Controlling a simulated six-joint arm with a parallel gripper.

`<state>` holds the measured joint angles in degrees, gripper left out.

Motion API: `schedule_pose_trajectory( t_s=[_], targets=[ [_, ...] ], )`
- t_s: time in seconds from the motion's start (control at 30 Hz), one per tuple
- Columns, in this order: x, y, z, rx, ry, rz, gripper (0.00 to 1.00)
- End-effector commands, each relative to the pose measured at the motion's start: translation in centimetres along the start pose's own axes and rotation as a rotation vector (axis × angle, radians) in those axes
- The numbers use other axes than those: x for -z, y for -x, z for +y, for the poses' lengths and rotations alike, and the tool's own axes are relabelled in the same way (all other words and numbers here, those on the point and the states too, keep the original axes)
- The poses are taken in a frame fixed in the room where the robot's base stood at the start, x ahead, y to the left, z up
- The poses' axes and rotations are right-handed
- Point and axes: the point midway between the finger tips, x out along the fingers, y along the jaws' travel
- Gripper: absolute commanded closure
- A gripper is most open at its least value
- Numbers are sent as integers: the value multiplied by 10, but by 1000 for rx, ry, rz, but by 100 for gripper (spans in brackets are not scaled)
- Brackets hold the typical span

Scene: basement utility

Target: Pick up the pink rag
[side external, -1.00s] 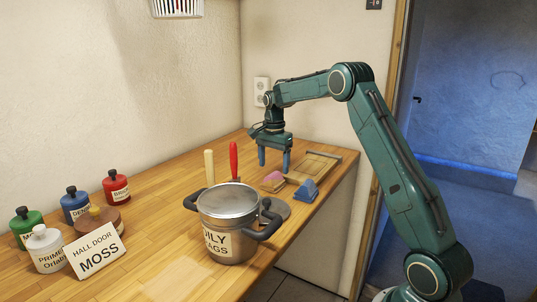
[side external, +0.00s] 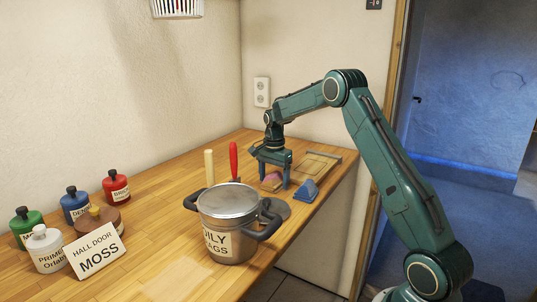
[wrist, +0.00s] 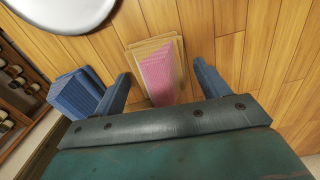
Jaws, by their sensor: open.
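The pink rag (wrist: 158,75) lies folded on a tan rag or pad (wrist: 150,45) on the wooden counter in the wrist view. In the side view the pink rag (side external: 271,177) shows partly between the fingers. My gripper (wrist: 165,78) is open, with one finger on each side of the pink rag. In the side view my gripper (side external: 273,180) is low over the rag, pointing down. I cannot tell whether the fingertips touch the counter. The blue rag (wrist: 75,93) is folded just outside the left finger; it also shows in the side view (side external: 306,190).
Paint bottles and a "MOSS" card (side external: 96,250) stand left.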

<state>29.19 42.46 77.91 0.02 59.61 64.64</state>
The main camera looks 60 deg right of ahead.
Motion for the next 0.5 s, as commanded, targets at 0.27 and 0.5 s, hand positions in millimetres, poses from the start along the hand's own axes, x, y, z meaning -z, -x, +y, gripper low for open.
schedule_pose_trajectory(
  t_s=[0.27, 0.5],
  targets=[
    [0, 0, 0, 0, 0, 0, 25],
    [0, 0, 0, 0, 0, 0, 47]
  ],
)
